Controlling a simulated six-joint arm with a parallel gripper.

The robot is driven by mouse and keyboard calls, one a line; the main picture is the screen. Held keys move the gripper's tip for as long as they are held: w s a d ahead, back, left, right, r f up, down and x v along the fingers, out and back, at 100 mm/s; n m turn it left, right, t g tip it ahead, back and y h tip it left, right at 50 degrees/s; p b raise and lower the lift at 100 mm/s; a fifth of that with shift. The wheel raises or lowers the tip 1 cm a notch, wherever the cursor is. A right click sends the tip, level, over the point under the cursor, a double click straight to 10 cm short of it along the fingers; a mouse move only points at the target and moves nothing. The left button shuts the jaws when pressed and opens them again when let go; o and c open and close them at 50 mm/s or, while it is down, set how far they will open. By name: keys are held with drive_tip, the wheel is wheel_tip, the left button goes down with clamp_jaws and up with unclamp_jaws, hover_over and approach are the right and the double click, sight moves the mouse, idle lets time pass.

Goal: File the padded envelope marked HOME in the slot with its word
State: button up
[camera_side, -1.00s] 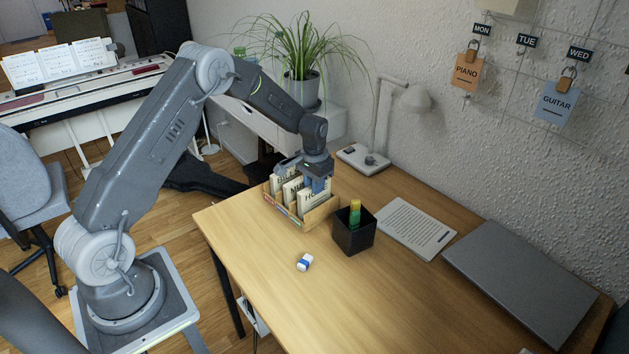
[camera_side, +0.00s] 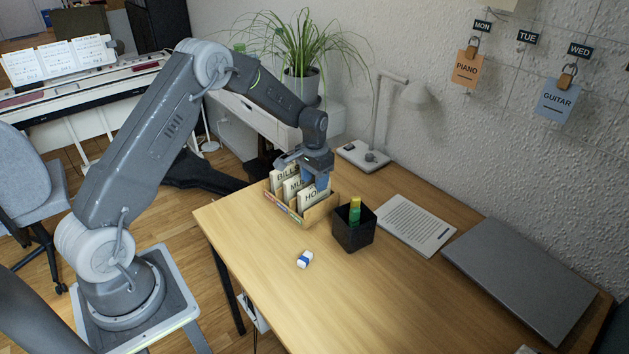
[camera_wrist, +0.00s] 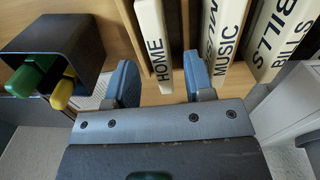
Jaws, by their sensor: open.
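The cream padded envelope marked HOME (camera_side: 308,198) stands in the right-hand compartment of a wooden sorter (camera_side: 322,216) on the desk. Cream envelopes marked MUSIC (camera_side: 291,187) and BILLS (camera_side: 283,177) stand beside it. In the wrist view, HOME (camera_wrist: 152,28) rises in line with the gap between my blue fingers, with space on both sides. MUSIC (camera_wrist: 226,32) and BILLS (camera_wrist: 276,38) are to the right there. My gripper (camera_side: 320,184) is open and empty above the sorter's right end. Coloured labels on the sorter's side are too small to read.
A black pen cup (camera_side: 353,232) with green and yellow pens stands close to the sorter's right. The front of the desk is mostly clear.

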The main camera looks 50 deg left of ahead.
drive_tip(key=shift+r, duration=2.1)
wheel_tip(320, 180, up, 14)
drive_tip(key=s+d+r+t, duration=0.3)
drive_tip(key=s+d+r, duration=0.75)
drive_tip(key=s, duration=0.45)
drive_tip(key=s+d+f+t, duration=0.1)
drive_tip(key=s+d, duration=0.1)
drive_tip(key=s, duration=0.5)
drive_tip(key=s+d+f+m+t, duration=0.1)
drive_tip(key=s+d+f, duration=0.1)
drive_tip(key=s, duration=0.5)
drive_tip(key=shift+s+d+t, duration=0.3)
drive_tip(key=shift+s+d, duration=0.05)
drive_tip(key=shift+d, duration=0.4)
